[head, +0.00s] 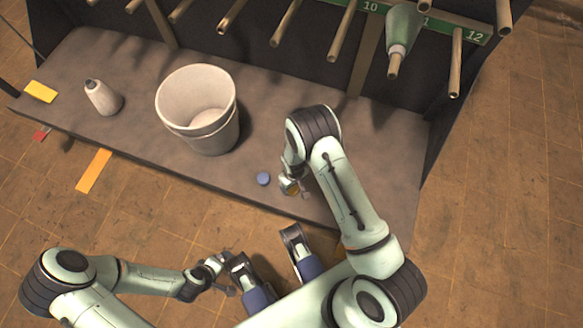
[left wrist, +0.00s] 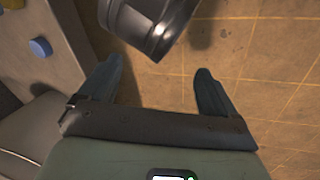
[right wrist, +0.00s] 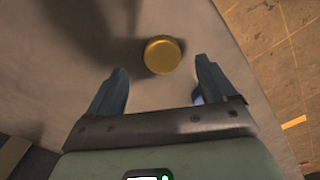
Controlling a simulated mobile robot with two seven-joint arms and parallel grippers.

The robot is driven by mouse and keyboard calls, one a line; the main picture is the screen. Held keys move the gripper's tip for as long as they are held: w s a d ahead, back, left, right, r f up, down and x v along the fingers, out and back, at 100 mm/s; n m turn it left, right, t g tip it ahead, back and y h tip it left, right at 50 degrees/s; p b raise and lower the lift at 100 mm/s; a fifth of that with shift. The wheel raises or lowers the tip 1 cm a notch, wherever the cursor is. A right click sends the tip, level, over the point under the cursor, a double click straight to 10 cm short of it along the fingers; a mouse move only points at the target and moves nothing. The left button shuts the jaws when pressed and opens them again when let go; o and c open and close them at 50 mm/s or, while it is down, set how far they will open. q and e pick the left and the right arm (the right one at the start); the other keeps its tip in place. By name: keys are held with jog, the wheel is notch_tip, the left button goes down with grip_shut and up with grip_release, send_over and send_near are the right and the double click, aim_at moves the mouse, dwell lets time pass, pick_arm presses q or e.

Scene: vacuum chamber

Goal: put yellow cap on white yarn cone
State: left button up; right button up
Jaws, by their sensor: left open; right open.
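The white yarn cone (head: 102,97) stands at the left of the grey shelf, with a darker tip. The yellow cap (right wrist: 163,55) lies on the shelf, ahead of and between the fingertips of my open right gripper (right wrist: 161,68). In the head view the yellow cap (head: 290,187) shows partly behind my right gripper (head: 295,189), near the shelf's front edge. The cap also shows at the corner of the left wrist view (left wrist: 12,3). My left gripper (head: 226,276) is open and empty, off the shelf's front edge; its fingers show in its wrist view (left wrist: 158,66).
A blue cap (head: 263,179) lies just left of the yellow cap. A large white bucket (head: 198,108) stands between the caps and the yarn cone. Pegs overhang the back, one holding a green cone (head: 403,35). A yellow card (head: 41,92) lies at the far left.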

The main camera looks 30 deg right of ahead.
jog(key=f+b, duration=0.1)
jog(key=f, duration=0.4)
jog(key=shift+w+a+b, duration=0.15)
jog(key=shift+a+b, duration=0.05)
jog(key=shift+b, duration=0.15)
pick_arm(q)
jog(key=w+f, duration=0.1)
jog(key=w+a, duration=0.1)
jog(key=shift+w+a+f+t, duration=0.15)
jog(key=shift+w+f+t, duration=0.2)
jog(key=shift+f+t, duration=0.05)
pick_arm(e)
jog(key=shift+r, duration=0.1)
jog(key=c, duration=1.1)
pick_arm(q)
jog(key=s+d+r+g+p, duration=0.2)
jog(key=s+d+r+p, duration=0.2)
jog(key=s, duration=0.4)
notch_tip(320, 180, up, 2)
jog(key=shift+s+r+g+h+p, duration=0.2)
jog(key=shift+g+h+p, duration=0.2)
jog(key=shift+p, duration=0.4)
pick_arm(e)
notch_tip(320, 180, up, 20)
